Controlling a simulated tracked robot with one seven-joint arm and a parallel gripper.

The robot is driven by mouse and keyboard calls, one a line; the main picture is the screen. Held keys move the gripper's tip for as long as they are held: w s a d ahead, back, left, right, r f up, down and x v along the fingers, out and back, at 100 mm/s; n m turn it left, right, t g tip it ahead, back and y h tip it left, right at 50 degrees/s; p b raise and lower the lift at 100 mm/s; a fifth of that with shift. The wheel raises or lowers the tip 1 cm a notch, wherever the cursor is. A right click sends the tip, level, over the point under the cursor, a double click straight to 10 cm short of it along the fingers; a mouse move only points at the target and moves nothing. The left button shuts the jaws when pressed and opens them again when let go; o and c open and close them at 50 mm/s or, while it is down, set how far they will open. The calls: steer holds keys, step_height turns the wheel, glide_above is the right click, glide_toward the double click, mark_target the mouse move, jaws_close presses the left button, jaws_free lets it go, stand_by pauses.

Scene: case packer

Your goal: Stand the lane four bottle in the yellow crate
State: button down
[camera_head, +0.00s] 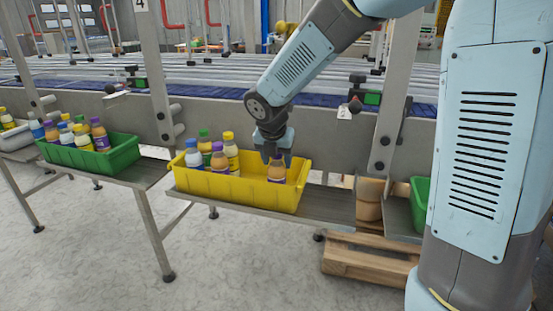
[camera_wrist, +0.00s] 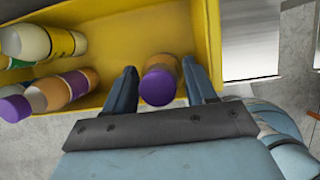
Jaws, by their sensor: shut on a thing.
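The yellow crate (camera_head: 235,189) stands on a metal shelf in the middle of the head view. My gripper (camera_head: 277,157) reaches down into its right end and is shut on an orange-brown bottle with a purple cap (camera_head: 276,173). That bottle looks about upright, and the crate's front wall hides its base, so I cannot tell whether it touches the floor. In the wrist view the bottle's purple cap (camera_wrist: 158,87) shows between my two fingers, with the yellow crate wall (camera_wrist: 205,25) around it. Several other bottles (camera_head: 219,160) stand in the crate's left part.
A green crate (camera_head: 120,155) with several bottles stands on another shelf to the left. Another green crate (camera_head: 419,195) shows partly at the right. A grey post (camera_head: 390,110) rises just right of the yellow crate. The conveyor (camera_head: 215,80) runs behind. A wooden pallet (camera_head: 370,262) lies below right.

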steer(key=shift+c, duration=1.7)
jaws_free()
steer(key=v, duration=1.2)
steer(key=shift+w+r, duration=0.1)
